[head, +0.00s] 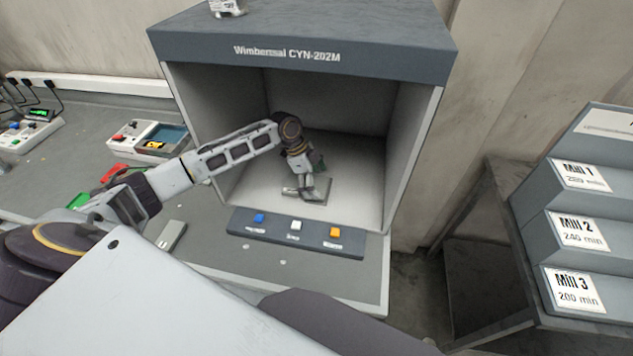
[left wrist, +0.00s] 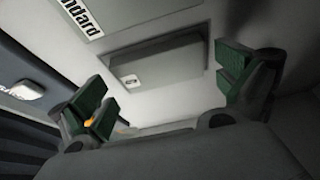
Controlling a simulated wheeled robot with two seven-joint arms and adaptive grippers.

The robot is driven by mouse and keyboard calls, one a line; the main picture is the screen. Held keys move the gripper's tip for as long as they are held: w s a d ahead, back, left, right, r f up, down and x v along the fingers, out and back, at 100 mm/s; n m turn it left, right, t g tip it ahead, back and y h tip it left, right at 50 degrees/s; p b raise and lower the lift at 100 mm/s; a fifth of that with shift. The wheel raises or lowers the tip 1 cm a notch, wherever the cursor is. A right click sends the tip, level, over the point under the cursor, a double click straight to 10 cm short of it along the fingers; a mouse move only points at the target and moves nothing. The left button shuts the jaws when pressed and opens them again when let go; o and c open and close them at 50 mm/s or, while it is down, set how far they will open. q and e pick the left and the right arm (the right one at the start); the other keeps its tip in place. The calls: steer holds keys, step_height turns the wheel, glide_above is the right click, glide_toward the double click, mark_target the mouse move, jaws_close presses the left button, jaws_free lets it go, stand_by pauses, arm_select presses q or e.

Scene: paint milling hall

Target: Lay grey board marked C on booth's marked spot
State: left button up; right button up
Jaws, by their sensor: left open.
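The booth (head: 300,47), marked Wimbermal CYN-202M, stands open at the front. My left arm reaches into it. My left gripper (head: 311,190) is low over the booth floor, its green-padded fingers apart. In the left wrist view, a grey board (left wrist: 185,68) with a small white label lies flat between and beyond the open fingers (left wrist: 165,95). The label's letter is too small to read. Beside the board is a grey patch (left wrist: 140,20) with a white label ending in "ndard". In the head view the gripper partly hides the board. My right gripper is out of view.
A control strip (head: 285,238) with blue, white and orange buttons runs along the booth's front edge. A light grey block (head: 172,235) lies on the bench to its left. Instruments (head: 150,138) stand farther left. Mill-labelled steps (head: 575,230) are at right. The booth walls limit sideways room.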

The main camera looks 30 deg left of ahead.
arm_select(q)
steer(key=shift+p+v, duration=0.65)
steer(key=shift+v, duration=0.15)
steer(key=shift+p+v, duration=1.25)
steer(key=shift+v, duration=0.1)
steer(key=shift+p+v, duration=0.55)
steer(key=shift+v, duration=0.7)
steer(key=shift+a, duration=0.1)
